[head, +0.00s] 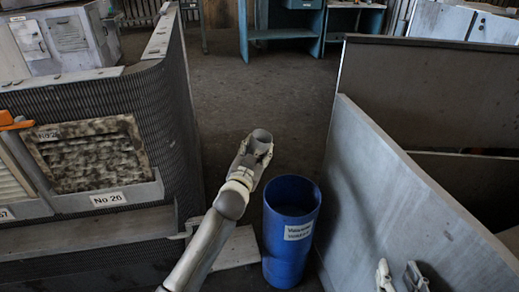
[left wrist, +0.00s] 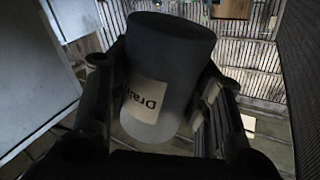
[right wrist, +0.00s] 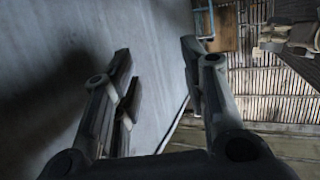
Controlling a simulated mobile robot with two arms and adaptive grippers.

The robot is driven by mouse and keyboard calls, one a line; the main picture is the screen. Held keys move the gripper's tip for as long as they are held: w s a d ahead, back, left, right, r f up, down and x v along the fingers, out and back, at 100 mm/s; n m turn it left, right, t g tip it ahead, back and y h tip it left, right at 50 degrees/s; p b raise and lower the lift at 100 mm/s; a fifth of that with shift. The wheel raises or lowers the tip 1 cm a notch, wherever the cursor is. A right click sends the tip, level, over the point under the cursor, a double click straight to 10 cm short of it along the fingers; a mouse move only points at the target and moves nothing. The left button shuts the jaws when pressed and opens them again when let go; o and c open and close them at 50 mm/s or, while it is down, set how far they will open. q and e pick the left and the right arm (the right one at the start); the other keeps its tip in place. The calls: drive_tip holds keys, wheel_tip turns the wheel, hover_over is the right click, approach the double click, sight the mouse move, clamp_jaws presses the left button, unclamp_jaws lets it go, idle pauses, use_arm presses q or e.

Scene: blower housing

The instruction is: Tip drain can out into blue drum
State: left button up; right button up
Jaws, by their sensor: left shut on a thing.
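The drain can (head: 262,137) is a small grey cylinder with a pale label reading "Drain". My left gripper (head: 254,150) is shut around it and holds it in the air, above and a little left of the blue drum in the head view. In the left wrist view the can (left wrist: 170,50) sits between the two fingers, its label facing the camera. The blue drum (head: 288,250) stands upright on the floor, open at the top, with a white label. My right gripper (head: 399,278) is open and empty at the lower right; its fingers (right wrist: 160,85) are apart in the right wrist view.
A grey slanted panel (head: 400,200) stands just right of the drum. At left is a dark ribbed housing (head: 160,120) with a filter panel (head: 85,155) and a "No 26" label. Open floor (head: 270,85) lies behind, with a blue bench (head: 290,33) at the back.

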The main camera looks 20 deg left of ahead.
use_arm(q)
drive_tip(key=shift+a+r, duration=0.15)
drive_tip(key=shift+a, duration=0.05)
drive_tip(key=shift+a+r+n+p, duration=0.2)
drive_tip(key=shift+a+n+p, duration=0.35)
drive_tip(key=shift+n, duration=0.45)
drive_tip(key=shift+a+r+n+p, duration=0.2)
drive_tip(key=shift+n+p, duration=0.3)
drive_tip(key=shift+p, duration=0.05)
drive_tip(key=shift+a+n, duration=0.25)
drive_tip(key=shift+n, duration=0.05)
use_arm(e)
drive_tip(key=s+d+f+g+h, duration=0.2)
drive_tip(key=s+d+f+g, duration=0.1)
drive_tip(key=s+f+g, duration=0.4)
drive_tip(key=shift+s+d+f, duration=0.4)
drive_tip(key=shift+s+f, duration=0.65)
drive_tip(key=shift+f, duration=0.2)
use_arm(q)
drive_tip(key=shift+s, duration=0.1)
